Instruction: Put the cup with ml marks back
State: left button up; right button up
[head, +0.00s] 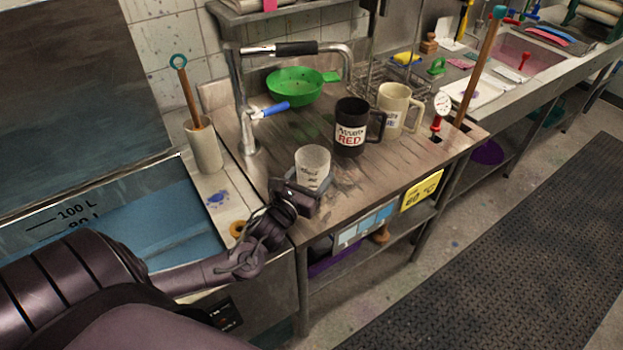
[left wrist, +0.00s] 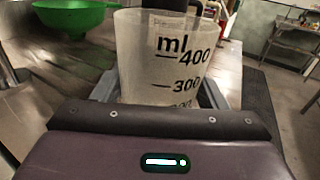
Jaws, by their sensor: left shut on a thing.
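The cup with ml marks (head: 312,162) is a frosted, translucent measuring cup near the front left of the wooden worktop. In the left wrist view the cup (left wrist: 165,60) shows black "ml", 400 and 300 marks and looks upright. My left gripper (head: 314,184) is shut on the cup, with a grey finger on each side of it. The cup's base is hidden by the gripper, so I cannot tell whether it touches the worktop. My right gripper is in neither view.
A black mug labelled RED (head: 350,133) stands close behind and right of the cup, with a cream mug (head: 393,112) beyond it. A green strainer (head: 294,87) and a tap (head: 247,110) are behind. A blue-filled vat (head: 150,225) lies left. Bare wood (head: 400,165) shows at right.

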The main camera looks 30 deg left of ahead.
pick_arm(q)
jog(key=shift+f, duration=0.8)
jog(key=shift+f, duration=0.2)
jog(key=o, duration=1.1)
jog(key=shift+o, duration=0.2)
